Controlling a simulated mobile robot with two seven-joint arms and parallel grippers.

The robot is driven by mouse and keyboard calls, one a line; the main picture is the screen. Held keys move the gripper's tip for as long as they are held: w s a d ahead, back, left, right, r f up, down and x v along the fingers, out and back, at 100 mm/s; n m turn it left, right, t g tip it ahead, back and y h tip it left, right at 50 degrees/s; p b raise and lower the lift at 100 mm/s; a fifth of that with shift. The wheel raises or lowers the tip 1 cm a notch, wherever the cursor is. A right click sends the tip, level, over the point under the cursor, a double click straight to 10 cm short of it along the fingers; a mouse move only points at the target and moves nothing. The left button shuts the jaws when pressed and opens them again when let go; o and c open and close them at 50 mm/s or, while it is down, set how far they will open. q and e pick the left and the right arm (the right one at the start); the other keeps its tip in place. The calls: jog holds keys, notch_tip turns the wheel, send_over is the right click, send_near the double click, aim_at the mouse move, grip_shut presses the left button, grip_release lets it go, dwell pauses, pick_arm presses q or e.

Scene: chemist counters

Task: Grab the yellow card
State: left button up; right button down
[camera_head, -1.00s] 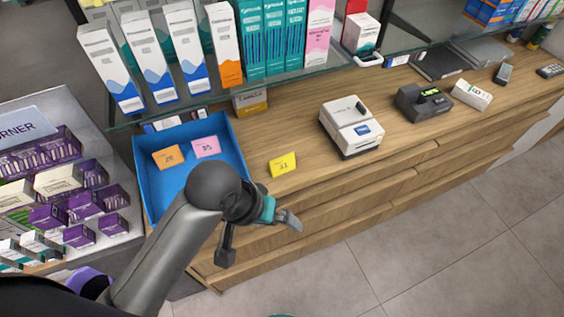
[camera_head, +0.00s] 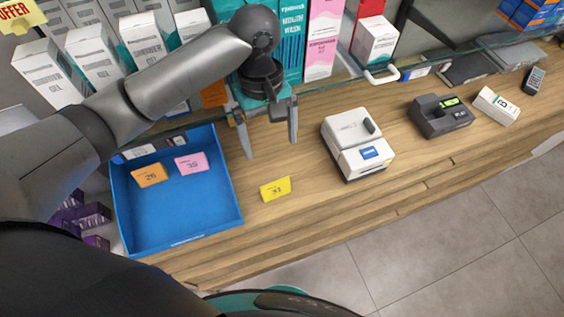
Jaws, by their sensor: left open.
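The yellow card (camera_head: 275,188) marked 31 stands on the wooden counter, just right of the blue tray. My left gripper (camera_head: 270,148) is open and empty. Its fingers point down over the counter, above the card in the picture and apart from it. An orange card (camera_head: 150,175) and a pink card (camera_head: 190,163) are inside the blue tray (camera_head: 190,228). My right gripper is not in view.
A white printer-like device (camera_head: 357,143) stands right of the card. A dark card terminal (camera_head: 440,116) and a white box (camera_head: 496,106) are farther right. A glass shelf with tall boxes (camera_head: 323,38) is behind my gripper. The counter (camera_head: 310,225) around the card is clear.

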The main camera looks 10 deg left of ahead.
pick_arm(q)
jog(key=b, duration=0.2)
send_over(275, 185)
jog(key=w, duration=0.1)
jog(key=f, duration=0.8)
jog(key=shift+a+f, duration=0.25)
jog(key=shift+a, duration=0.05)
jog(key=shift+f, duration=0.9)
jog(key=f, duration=0.3)
jog(key=shift+s+d+f, duration=0.15)
jog(key=shift+s+f, duration=0.15)
jog(key=shift+f, duration=0.5)
jog(key=shift+c, duration=0.5)
jog(key=c, duration=0.9)
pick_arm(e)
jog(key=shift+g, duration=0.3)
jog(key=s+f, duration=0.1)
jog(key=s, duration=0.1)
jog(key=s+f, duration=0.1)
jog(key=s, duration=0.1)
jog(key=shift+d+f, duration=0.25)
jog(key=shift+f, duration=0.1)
